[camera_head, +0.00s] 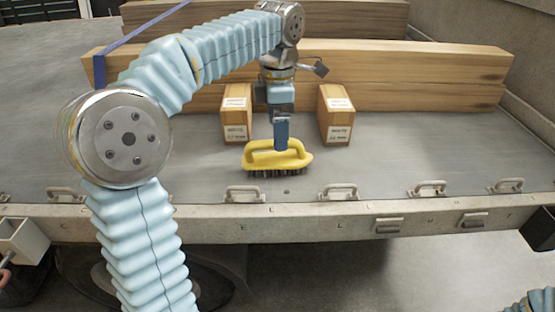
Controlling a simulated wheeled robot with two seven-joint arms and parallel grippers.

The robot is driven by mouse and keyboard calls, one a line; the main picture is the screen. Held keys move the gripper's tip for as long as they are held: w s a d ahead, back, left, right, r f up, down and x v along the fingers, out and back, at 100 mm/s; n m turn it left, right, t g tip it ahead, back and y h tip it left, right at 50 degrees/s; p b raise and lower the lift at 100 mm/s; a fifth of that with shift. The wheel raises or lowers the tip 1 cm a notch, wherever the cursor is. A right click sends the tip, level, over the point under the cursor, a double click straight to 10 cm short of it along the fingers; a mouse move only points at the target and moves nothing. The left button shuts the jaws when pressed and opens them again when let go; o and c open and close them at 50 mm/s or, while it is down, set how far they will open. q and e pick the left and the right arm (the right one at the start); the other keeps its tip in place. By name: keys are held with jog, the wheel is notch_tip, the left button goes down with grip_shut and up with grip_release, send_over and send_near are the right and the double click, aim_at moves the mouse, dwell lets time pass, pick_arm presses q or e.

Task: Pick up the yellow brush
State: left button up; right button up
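The yellow brush (276,156) has a looped handle and dark bristles pointing down. It is at the trailer bed's front part, near the middle of the view. My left arm comes in from the left and arches over, and my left gripper (281,142) points straight down at the top of the brush handle. The fingertips meet the handle in the picture, but I cannot tell whether they are closed on it. The bristles are at or very near the bed surface. My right gripper is not in view; only a bit of blue arm shows at the bottom right corner.
Two short wooden blocks with labels (235,113) (336,115) stand behind the brush, left and right of the gripper. Long wooden beams (420,80) lie across the bed behind them. Metal tie-down loops (245,194) line the front edge (300,220). The bed right of the brush is clear.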

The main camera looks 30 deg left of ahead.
aim_at(276, 158)
pick_arm(q)
jog(key=f, duration=0.4)
jog(key=s+f+b, duration=0.1)
jog(key=f, duration=0.1)
jog(key=shift+f, duration=0.2)
jog(key=c, duration=1.2)
jog(key=shift+r, duration=0.6)
jog(key=r, duration=0.2)
jog(key=shift+s+d+r+p, duration=0.15)
jog(key=shift+d+r+p, duration=0.05)
jog(key=shift+r+p, duration=0.2)
jog(key=s+d+r, duration=0.2)
jog(key=s+r, duration=0.1)
jog(key=s+d+r, duration=0.3)
jog(key=s, duration=0.1)
jog(key=s+d+r, duration=0.2)
jog(key=s+r, duration=0.1)
jog(key=s, duration=0.1)
jog(key=shift+s+d, duration=0.2)
